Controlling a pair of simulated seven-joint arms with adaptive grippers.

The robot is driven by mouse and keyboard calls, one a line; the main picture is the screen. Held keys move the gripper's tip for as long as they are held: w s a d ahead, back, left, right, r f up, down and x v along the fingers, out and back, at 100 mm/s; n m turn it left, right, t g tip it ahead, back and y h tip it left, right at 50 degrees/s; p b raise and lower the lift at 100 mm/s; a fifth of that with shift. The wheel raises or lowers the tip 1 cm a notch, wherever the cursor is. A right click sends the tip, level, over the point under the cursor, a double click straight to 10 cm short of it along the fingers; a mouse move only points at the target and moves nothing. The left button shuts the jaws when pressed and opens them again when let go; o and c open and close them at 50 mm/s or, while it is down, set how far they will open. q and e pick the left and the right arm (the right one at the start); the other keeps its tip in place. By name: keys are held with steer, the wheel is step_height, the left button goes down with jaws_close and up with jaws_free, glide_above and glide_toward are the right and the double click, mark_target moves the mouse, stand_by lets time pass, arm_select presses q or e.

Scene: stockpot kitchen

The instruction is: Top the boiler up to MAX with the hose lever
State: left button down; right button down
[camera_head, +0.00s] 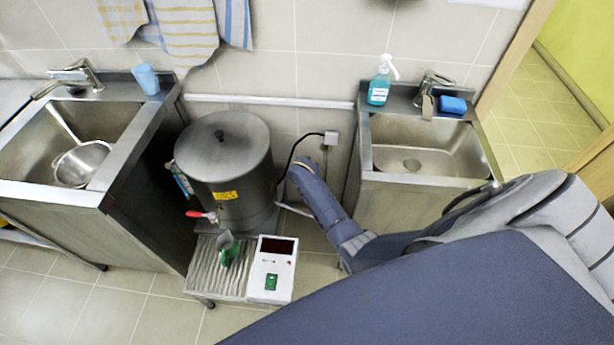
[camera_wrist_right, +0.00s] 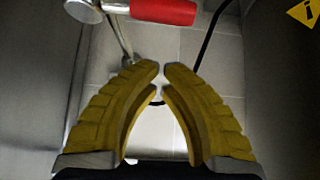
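The boiler (camera_head: 225,160) is a grey steel pot with a lid, standing between two sink units. A red-handled tap (camera_head: 203,214) is on its front, and a slim gauge (camera_head: 182,183) is at its left side; I cannot read its level. In the right wrist view a red lever handle (camera_wrist_right: 163,11) on metal fittings lies just beyond my fingertips, apart from them. My right gripper (camera_wrist_right: 161,67) has yellow fingers with a narrow gap between the tips and nothing held. In the head view it shows (camera_head: 303,168) right of the boiler. My left gripper is out of view.
Steel sinks flank the boiler, left (camera_head: 55,190) and right (camera_head: 375,200). A black cable (camera_head: 294,150) runs to a wall socket.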

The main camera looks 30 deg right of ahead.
steer(key=shift+s+a+f, duration=0.15)
steer(key=shift+s+f, duration=0.1)
steer(key=shift+f, duration=0.3)
steer(key=shift+s+a+f, duration=0.2)
steer(key=shift+s+f, duration=0.05)
steer(key=shift+f, duration=0.25)
steer(key=shift+s+a+f, duration=0.15)
steer(key=shift+s+f, duration=0.1)
steer(key=shift+f, duration=0.3)
